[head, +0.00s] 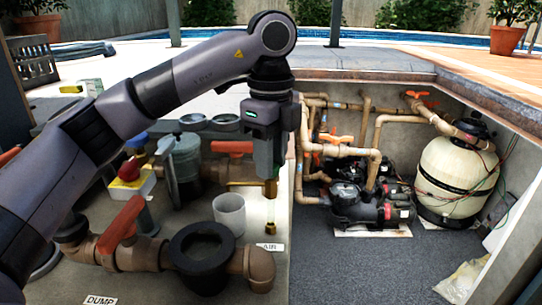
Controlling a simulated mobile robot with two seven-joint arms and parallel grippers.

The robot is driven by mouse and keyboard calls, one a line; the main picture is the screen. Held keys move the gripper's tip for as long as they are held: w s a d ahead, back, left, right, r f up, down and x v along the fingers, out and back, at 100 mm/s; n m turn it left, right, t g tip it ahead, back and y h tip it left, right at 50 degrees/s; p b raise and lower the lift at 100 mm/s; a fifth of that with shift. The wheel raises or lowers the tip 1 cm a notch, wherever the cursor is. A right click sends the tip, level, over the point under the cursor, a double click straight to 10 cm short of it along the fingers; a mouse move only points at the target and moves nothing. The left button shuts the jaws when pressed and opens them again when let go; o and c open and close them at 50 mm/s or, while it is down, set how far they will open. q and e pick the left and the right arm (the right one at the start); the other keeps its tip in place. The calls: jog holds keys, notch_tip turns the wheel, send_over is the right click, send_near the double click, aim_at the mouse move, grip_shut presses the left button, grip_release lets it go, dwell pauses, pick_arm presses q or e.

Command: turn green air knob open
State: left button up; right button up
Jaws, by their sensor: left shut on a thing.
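A brass air valve (270,190) stands upright beside the white AIR label (269,247), at the right edge of the grey pipe deck. Its thin stem shows below. My left gripper (268,168) points straight down over the top of this valve and is shut on it, where the green air knob sits. The fingers hide the knob, so its green colour and how far it is turned cannot be made out. My left arm reaches in from the left across the deck. My right gripper is out of view.
A white cup (229,214) stands close left of the valve. A black-rimmed pipe opening (202,257), an orange-red handle (121,226) and a grey pump pot (183,158) crowd the deck. Right of it, a pit holds black pumps (365,205) and a cream filter tank (458,175).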

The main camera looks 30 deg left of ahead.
pick_arm(q)
jog(key=shift+r+n, duration=0.1)
jog(key=shift+n, duration=0.3)
jog(key=o, duration=1.1)
jog(key=shift+c, duration=0.2)
notch_tip(320, 180, up, 6)
jog(key=shift+r+p, duration=0.1)
jog(key=shift+p, duration=0.6)
jog(key=shift+r, duration=0.45)
